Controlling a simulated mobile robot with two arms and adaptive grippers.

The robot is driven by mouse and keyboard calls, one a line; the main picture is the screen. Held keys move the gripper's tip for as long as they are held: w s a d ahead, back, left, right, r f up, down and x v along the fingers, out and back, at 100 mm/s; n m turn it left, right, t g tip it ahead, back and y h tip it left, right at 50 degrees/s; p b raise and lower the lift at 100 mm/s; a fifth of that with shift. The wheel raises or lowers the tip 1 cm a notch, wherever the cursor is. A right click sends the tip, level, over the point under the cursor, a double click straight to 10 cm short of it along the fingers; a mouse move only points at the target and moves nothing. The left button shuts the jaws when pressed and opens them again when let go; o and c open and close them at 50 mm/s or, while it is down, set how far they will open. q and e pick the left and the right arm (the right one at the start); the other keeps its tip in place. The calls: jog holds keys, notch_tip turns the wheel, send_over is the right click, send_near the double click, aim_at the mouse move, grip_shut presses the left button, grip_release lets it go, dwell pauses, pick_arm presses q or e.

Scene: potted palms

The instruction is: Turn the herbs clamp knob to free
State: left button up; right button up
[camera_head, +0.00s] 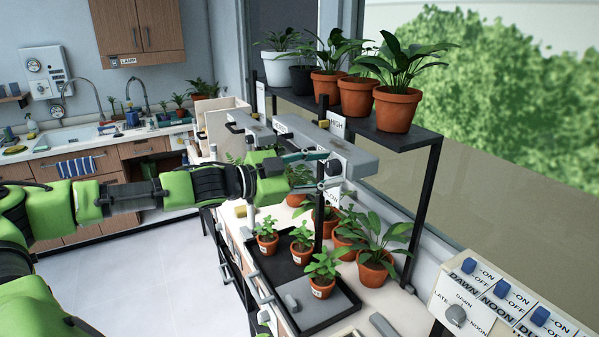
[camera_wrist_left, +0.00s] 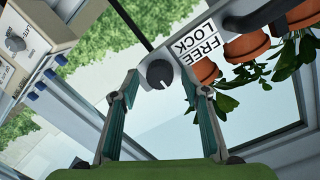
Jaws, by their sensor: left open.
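The clamp knob (camera_wrist_left: 160,73) is dark and round, on a grey fitting beside a white FREE/LOCK label (camera_wrist_left: 196,43) that appears turned over in the left wrist view. Its pointer setting is too small to tell. In the head view the knob (camera_head: 333,168) sits at the end of a grey lamp bar (camera_head: 350,155) on a black post above the herb tray. My left gripper (camera_head: 318,166) is open, its teal fingers at the knob. In the left wrist view the open fingers (camera_wrist_left: 160,88) stand on either side of the knob; contact is unclear. My right gripper is out of view.
Potted herbs (camera_head: 302,239) stand in a black tray (camera_head: 330,322) below. Terracotta pots (camera_head: 396,108) line a dark shelf (camera_head: 425,142) behind the lamp. A switch panel (camera_head: 500,300) is at the lower right. A second grey bar (camera_head: 252,130) is to the left.

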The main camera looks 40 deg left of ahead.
pick_arm(q)
jog(key=shift+s+r, duration=0.1)
jog(key=shift+s, duration=0.05)
jog(key=shift+s+a+r, duration=0.1)
jog(key=shift+s+a, duration=0.05)
jog(key=shift+s, duration=0.2)
jog(key=f+v, duration=0.1)
jog(key=v, duration=0.9)
jog(key=shift+s+a+r, duration=0.2)
jog(key=shift+r, duration=0.2)
